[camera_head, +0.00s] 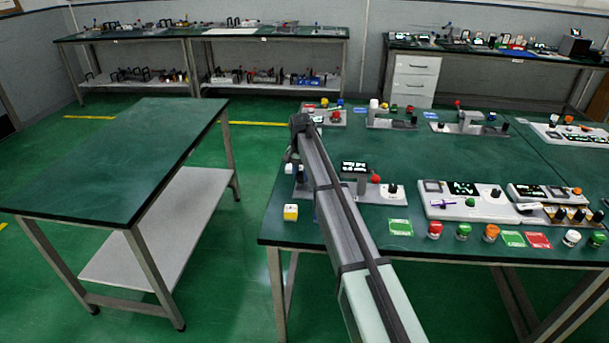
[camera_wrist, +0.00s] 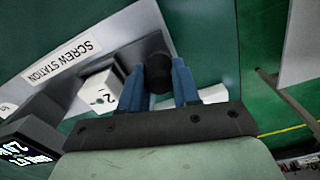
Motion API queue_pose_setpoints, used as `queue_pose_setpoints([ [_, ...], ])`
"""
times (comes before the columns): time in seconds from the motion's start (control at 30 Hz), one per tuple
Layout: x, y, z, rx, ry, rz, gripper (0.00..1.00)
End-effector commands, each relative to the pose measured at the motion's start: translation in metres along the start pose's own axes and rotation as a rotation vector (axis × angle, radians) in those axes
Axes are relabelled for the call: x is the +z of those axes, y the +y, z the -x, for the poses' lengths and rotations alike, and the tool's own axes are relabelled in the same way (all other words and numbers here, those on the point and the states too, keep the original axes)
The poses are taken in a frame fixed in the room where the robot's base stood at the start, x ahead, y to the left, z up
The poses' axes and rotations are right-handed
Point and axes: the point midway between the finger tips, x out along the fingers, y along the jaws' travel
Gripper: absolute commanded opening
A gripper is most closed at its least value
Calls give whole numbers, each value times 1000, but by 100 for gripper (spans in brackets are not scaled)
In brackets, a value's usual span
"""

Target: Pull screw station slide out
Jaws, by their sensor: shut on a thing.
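The screw station shows in the wrist view as a grey plate with a white "SCREW STATION" label (camera_wrist: 62,60). A round black knob (camera_wrist: 158,70) sits at the plate's end. My gripper (camera_wrist: 159,82) has its two blue fingers on either side of the knob, shut on it. A white cube marked "2" (camera_wrist: 100,92) lies next to the fingers on the station. In the head view, the station (camera_head: 366,189) with its display and red button is partly behind my arm. My gripper's fingers and the knob cannot be made out there.
More stations and coloured buttons stand to the right and behind. A separate green table (camera_head: 110,160) on the left is bare, with floor between the two tables.

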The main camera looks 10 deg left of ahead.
Motion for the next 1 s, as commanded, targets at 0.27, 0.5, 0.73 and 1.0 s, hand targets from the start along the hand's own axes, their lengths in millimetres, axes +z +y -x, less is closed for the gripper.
queue_pose_setpoints([
  [0.27, 0, -6, 1, -10, 2, 3, 56],
  [0.5, 0, -4, 1, -7, 1, 2, 57],
  [0.73, 0, -4, 18, -7, 3, 2, 57],
  [1.0, -1, -4, 70, -8, 3, 2, 57],
])
